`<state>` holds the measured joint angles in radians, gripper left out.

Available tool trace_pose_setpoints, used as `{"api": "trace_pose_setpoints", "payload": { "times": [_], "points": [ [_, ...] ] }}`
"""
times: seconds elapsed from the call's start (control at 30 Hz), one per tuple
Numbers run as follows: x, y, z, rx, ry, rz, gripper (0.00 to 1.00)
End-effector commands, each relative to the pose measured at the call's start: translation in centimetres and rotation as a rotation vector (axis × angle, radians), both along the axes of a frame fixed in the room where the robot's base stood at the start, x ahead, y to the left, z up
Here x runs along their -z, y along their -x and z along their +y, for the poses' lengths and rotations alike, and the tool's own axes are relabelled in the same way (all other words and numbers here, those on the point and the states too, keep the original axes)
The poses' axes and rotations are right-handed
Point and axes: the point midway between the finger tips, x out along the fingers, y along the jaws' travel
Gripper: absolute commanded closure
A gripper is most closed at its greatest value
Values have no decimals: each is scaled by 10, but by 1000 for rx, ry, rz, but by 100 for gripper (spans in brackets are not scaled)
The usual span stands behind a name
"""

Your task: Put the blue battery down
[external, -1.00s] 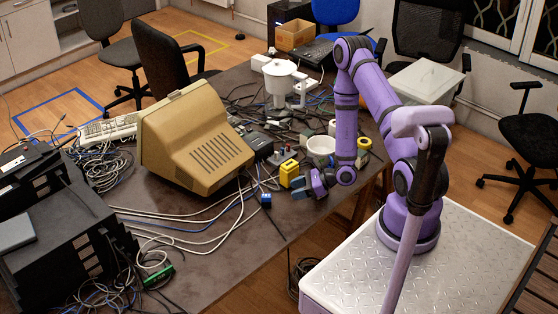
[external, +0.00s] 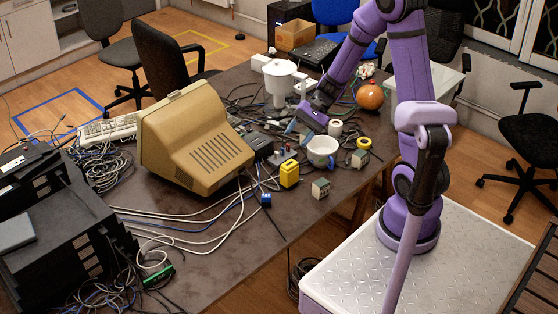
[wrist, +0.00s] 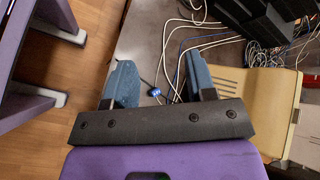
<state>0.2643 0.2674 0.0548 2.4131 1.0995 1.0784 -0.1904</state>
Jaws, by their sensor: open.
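A small blue block (external: 266,200), which looks like the blue battery, rests on the brown table among loose cables, near the front edge. It also shows in the wrist view as a small blue block (wrist: 154,92), seen between the fingers but well beyond them. My gripper (external: 297,132) is over the cluttered middle of the table, behind the white mug and away from the blue block. In the wrist view its two blue-grey fingers (wrist: 160,85) are spread apart with nothing held between them.
A beige monitor (external: 195,138) stands left of the blue block. A yellow battery-like block (external: 289,173), a grey-green box (external: 320,188), a white mug (external: 322,150) and an orange ball-like object (external: 370,95) stand to the right. Cables cover the table's left; its front edge is mostly clear.

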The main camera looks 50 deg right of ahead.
Motion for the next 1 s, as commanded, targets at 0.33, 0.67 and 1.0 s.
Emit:
{"api": "trace_pose_setpoints", "payload": {
  "times": [0.33, 0.67, 1.0],
  "points": [
    [-72, 62, -1, -288, 310, -239, 49],
    [-126, 118, -20, -484, 640, -482, 49],
    [-171, 167, -49, -588, 970, -723, 49]
  ]
}}
